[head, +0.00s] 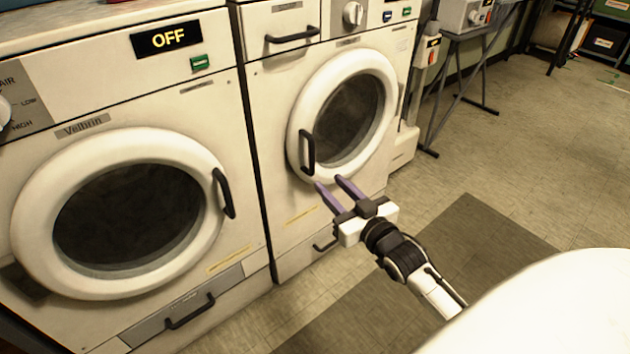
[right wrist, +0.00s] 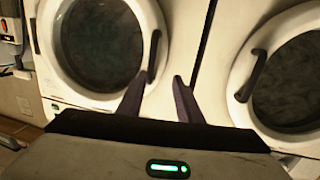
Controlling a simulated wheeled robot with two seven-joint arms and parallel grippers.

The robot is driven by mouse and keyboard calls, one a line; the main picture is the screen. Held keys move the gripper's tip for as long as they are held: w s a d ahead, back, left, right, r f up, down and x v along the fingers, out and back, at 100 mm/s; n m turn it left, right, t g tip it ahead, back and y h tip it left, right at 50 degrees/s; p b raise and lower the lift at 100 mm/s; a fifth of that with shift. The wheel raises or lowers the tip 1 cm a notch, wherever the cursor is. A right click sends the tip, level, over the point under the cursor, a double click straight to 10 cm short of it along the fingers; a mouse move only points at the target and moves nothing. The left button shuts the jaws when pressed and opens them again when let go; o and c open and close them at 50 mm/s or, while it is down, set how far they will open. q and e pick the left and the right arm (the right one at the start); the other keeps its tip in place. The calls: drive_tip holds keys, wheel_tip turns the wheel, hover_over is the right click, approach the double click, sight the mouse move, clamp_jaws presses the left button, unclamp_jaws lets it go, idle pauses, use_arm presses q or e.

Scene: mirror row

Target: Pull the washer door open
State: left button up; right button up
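The washer (head: 275,75) is the right-hand machine in the head view. Its round white-rimmed door (head: 375,62) looks shut, with a black handle (head: 307,152) on the left of the rim. My right gripper (head: 335,189) is open and empty, its two purple fingers apart, in front of the door's lower rim and below the handle in this view. In the right wrist view, which appears upside down, the washer door (right wrist: 70,88) is on the left. Its handle (right wrist: 154,55) shows just beyond the fingertips (right wrist: 160,78); contact is not visible. My left gripper is out of view.
A second machine (head: 110,70) with an OFF display stands close on the left; its round door (head: 40,190) looks shut. A dark mat (head: 480,235) lies on the floor in front. A folding stand (head: 480,60) is right of the washer. Floor at right is open.

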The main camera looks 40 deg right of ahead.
sight(313, 152)
drive_tip(key=shift+t+h, duration=0.3)
drive_tip(key=shift+h, duration=0.1)
drive_tip(key=w+d+b, duration=0.1)
drive_tip(key=w, duration=0.2)
drive_tip(key=w+d+b, duration=0.1)
drive_tip(key=w, duration=0.3)
drive_tip(key=w+d+b, duration=0.1)
drive_tip(key=w, duration=0.3)
drive_tip(key=shift+r, duration=0.4)
drive_tip(key=shift+w, duration=0.2)
drive_tip(key=c, duration=0.6)
clamp_jaws()
